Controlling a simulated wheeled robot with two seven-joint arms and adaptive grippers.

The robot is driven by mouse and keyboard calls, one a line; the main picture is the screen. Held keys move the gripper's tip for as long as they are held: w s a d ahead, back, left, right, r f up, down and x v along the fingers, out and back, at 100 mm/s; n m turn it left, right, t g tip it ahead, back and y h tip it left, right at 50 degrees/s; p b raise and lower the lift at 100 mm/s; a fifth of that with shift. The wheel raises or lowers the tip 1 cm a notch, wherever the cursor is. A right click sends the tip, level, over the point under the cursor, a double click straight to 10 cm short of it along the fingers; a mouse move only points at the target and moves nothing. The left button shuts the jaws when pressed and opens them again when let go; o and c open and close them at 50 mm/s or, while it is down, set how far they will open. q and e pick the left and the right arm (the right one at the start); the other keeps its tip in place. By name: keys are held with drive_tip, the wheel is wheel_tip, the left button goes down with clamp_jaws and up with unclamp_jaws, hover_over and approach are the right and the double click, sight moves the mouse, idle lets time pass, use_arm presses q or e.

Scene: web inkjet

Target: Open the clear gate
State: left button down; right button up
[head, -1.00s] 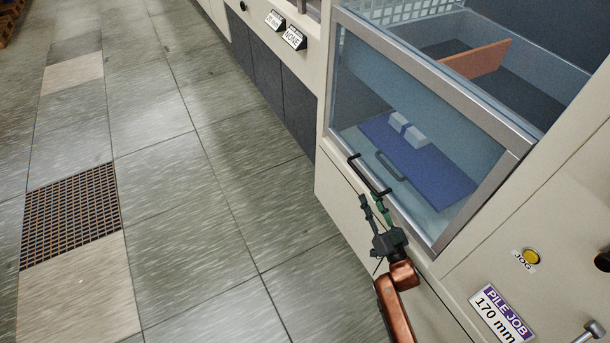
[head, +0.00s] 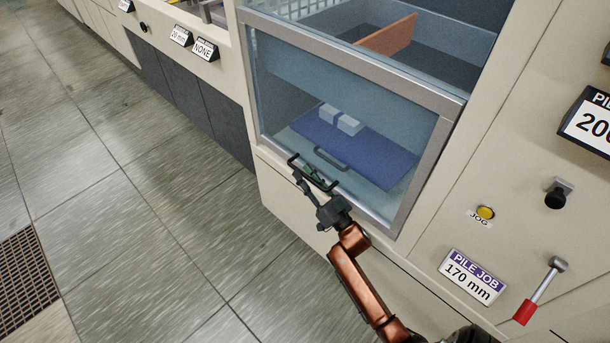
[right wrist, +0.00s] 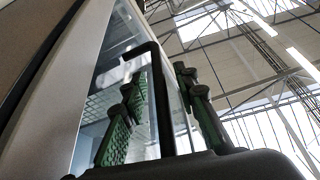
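The clear gate (head: 300,85) is a see-through panel in a silver frame, covering the lower front of the machine's opening. A black bar handle (head: 296,166) sits at its lower edge; the handle also shows in the right wrist view (right wrist: 161,105). My right gripper (head: 310,180) is at the handle. In the right wrist view its green-padded fingers (right wrist: 163,115) are apart, with the handle bar between them. A gap shows on each side of the bar; I cannot tell contact in depth. My left gripper is not in view.
Behind the panel are a blue plate (head: 365,150) with a dark handle and pale blocks (head: 338,120). An orange divider (head: 388,36) stands above. To the right are a yellow JOG button (head: 485,213), a black knob (head: 557,195) and a red-handled lever (head: 538,290). Floor at left is clear.

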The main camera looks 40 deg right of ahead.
drive_tip(key=shift+c, duration=0.3)
clamp_jaws()
drive_tip(key=shift+d, duration=0.1)
